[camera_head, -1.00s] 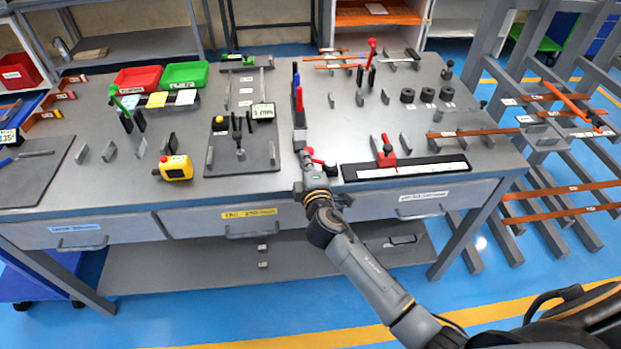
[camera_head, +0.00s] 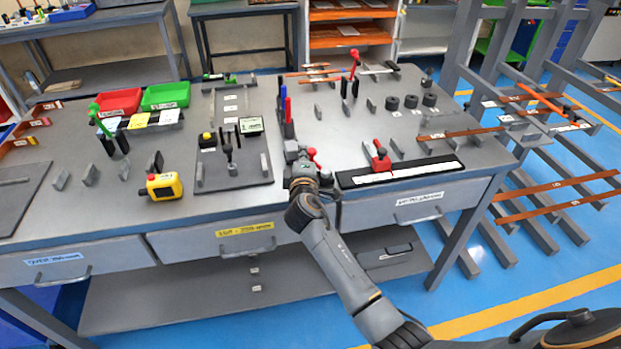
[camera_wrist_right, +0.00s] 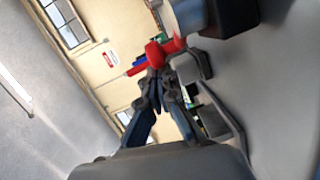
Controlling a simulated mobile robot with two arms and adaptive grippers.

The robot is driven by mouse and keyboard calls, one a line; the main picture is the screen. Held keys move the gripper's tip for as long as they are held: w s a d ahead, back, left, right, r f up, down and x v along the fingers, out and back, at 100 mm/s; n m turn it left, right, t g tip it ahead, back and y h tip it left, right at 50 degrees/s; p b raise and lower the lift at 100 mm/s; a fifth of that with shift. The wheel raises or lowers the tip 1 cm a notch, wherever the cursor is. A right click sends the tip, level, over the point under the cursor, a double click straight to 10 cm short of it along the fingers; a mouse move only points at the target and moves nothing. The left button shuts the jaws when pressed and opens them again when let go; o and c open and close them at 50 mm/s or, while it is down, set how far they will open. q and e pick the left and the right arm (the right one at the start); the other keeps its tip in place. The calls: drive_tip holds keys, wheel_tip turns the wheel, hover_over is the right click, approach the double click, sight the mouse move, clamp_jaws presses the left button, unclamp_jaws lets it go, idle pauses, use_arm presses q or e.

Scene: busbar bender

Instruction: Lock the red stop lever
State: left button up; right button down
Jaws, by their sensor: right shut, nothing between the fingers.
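My arm and gripper hide part of the lever's base. Another red clamp with a dark knob (camera_head: 379,158) stands at the black-edged scale strip (camera_head: 405,172), farther right. My left gripper is not in view.
Tall blue and red handles (camera_head: 286,110) stand just behind my right gripper. A dark plate (camera_head: 215,178) with a central post and a yellow pendant (camera_head: 164,187) lie to the left. Black cylinders (camera_head: 411,101) and a copper bar (camera_head: 458,134) are at right. Drawers (camera_head: 405,212) front the table.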

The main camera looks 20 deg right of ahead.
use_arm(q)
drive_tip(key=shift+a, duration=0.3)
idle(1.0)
